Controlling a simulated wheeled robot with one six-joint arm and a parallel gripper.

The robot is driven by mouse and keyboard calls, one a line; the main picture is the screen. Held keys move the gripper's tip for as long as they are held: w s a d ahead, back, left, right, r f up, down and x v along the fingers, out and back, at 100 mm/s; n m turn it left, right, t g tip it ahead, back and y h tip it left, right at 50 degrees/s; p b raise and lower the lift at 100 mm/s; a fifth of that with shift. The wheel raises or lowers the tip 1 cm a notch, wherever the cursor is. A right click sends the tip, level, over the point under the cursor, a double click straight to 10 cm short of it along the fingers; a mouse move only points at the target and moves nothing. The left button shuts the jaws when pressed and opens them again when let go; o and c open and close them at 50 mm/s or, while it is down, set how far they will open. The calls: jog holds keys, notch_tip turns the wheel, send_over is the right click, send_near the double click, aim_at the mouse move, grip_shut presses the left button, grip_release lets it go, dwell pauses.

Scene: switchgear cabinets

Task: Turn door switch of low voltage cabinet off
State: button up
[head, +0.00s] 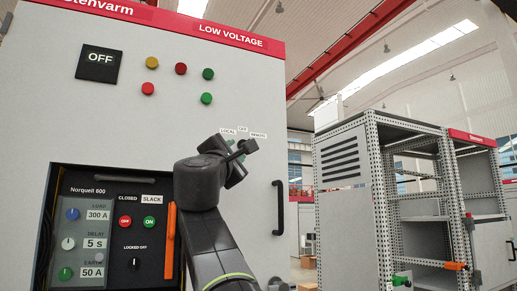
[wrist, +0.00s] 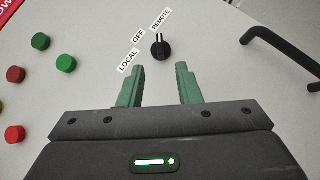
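The low voltage cabinet (head: 225,75) stands at the left of the head view, with a red "LOW VOLTAGE" strip on top. Its door switch is a black rotary knob (wrist: 160,47) in the wrist view, with LOCAL, OFF and REMOTE labels around it. The knob appears to point up toward REMOTE. My gripper (wrist: 160,68) is open, its two green fingers apart and empty, with the knob just beyond and between the fingertips. In the head view my gripper (head: 235,143) is in front of the door and hides the knob; the labels show above it.
A black door handle (head: 279,208) is right of the switch. Red, green and yellow buttons (head: 180,69) and an OFF display (head: 99,63) are upper left. A breaker panel (head: 118,225) with an orange handle (head: 170,240) is below left. An open-frame cabinet (head: 345,160) stands at the right.

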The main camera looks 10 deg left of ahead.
jog(key=p+x, duration=0.3)
jog(key=x, duration=0.5)
jog(key=shift+c, duration=0.2)
grip_shut()
